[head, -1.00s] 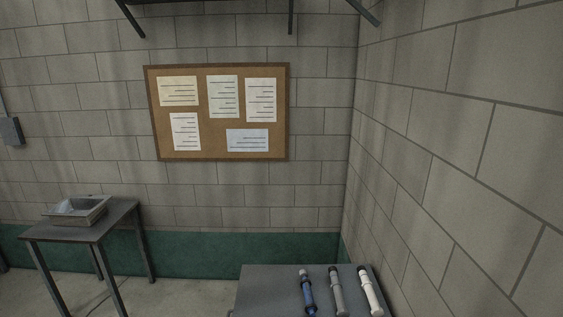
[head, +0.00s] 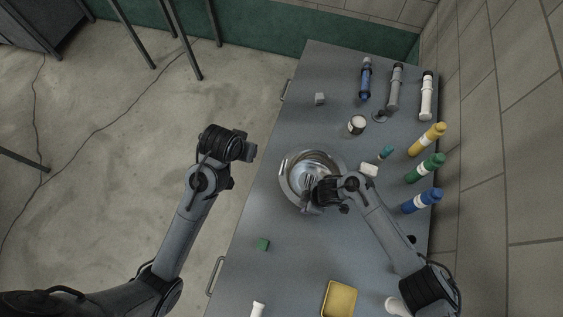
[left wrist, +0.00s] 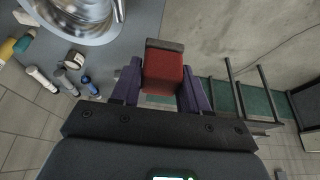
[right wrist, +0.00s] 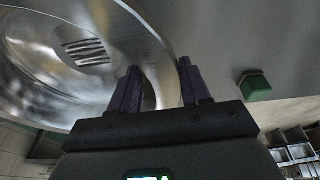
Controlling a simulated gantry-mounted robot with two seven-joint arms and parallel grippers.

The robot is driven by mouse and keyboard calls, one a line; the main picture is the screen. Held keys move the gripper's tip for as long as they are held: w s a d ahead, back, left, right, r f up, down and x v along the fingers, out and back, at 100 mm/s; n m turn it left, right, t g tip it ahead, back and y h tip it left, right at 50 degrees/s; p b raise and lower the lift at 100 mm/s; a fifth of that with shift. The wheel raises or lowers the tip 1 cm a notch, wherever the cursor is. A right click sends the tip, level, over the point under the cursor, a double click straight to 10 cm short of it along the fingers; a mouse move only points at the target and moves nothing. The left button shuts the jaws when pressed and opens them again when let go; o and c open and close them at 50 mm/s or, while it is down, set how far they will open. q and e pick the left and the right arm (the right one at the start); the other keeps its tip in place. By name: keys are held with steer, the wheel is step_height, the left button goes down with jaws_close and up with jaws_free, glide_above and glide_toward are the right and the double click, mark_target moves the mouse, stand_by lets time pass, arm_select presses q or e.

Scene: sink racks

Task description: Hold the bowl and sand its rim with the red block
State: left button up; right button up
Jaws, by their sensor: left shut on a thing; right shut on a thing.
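A shiny metal bowl (head: 296,179) sits on the grey bench, with a slotted patch inside it. My right gripper (head: 314,198) is at its near right side. In the right wrist view its purple fingers (right wrist: 160,84) are shut on the bowl's rim (right wrist: 172,62). My left gripper (head: 252,152) is left of the bowl, apart from it, over the bench's left edge. In the left wrist view its fingers are shut on the red block (left wrist: 163,72), which has a grey layer on its end. The head view does not show the red block.
On the bench (head: 290,270) are a green block (head: 263,244), a grey block (head: 320,99), a cup (head: 356,125), a white block (head: 369,170) and a yellow tray (head: 339,299). Bottles (head: 426,167) and tubes (head: 396,88) line the wall side. Open floor is left.

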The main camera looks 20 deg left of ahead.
arm_select(q)
steer(key=shift+n, duration=0.3)
steer(key=shift+s+a+n+y, duration=0.1)
steer(key=shift+n+y, duration=0.4)
steer(key=shift+n, duration=0.3)
steer(key=shift+s+f+n, duration=0.1)
steer(key=shift+f+n, duration=0.2)
steer(key=shift+n, duration=0.3)
steer(key=s+d+f+n+g+y, duration=0.2)
steer(key=d+f+n+g+y, duration=0.35)
steer(key=f+n, duration=0.7)
steer(key=w+d+r+n+t+h, duration=0.15)
steer(key=w+d+r, duration=0.25)
steer(key=w+r, duration=0.65)
step_height(320, 180, down, 6)
steer(key=w, duration=0.2)
steer(key=shift+d+f+n, duration=0.2)
steer(key=shift+f+n, duration=0.05)
steer(key=shift+n, duration=0.05)
steer(key=shift+w, duration=0.1)
